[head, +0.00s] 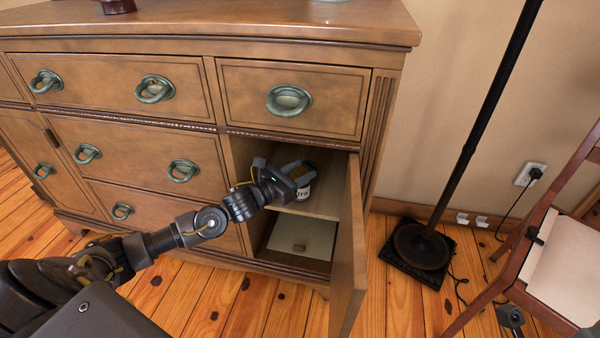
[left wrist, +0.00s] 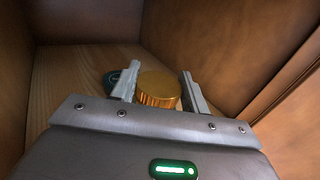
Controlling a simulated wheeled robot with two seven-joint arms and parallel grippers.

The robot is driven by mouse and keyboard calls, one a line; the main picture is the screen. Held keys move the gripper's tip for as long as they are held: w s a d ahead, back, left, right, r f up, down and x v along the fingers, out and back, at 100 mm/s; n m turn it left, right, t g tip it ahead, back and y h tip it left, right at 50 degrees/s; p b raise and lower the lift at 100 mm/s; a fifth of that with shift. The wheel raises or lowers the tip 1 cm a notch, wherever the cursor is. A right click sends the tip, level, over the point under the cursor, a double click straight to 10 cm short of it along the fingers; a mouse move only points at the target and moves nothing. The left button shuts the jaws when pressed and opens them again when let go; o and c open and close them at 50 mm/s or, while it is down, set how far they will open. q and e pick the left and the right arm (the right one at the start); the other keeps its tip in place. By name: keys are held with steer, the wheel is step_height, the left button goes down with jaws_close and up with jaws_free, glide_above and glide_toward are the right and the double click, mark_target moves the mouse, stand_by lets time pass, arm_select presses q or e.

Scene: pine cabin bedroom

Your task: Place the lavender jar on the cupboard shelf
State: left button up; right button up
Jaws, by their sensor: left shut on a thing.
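The jar (head: 303,191) has a gold lid and a pale label with dark letters, only partly readable. My left gripper (head: 294,174) reaches through the cupboard's open door and is shut on the jar. In the left wrist view the gold lid (left wrist: 158,88) sits between the two fingers (left wrist: 158,84). The jar is upright at the cupboard shelf (head: 318,206); whether its base touches the wood is hidden.
The open cupboard door (head: 348,250) stands close to the right of my gripper. A lower compartment (head: 300,238) holds a pale flat thing. A dark teal thing (left wrist: 113,78) shows beside the left finger. A lamp base (head: 421,246) and a chair (head: 560,240) stand at the right.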

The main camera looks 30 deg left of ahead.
arm_select(q)
steer(key=o, duration=1.1)
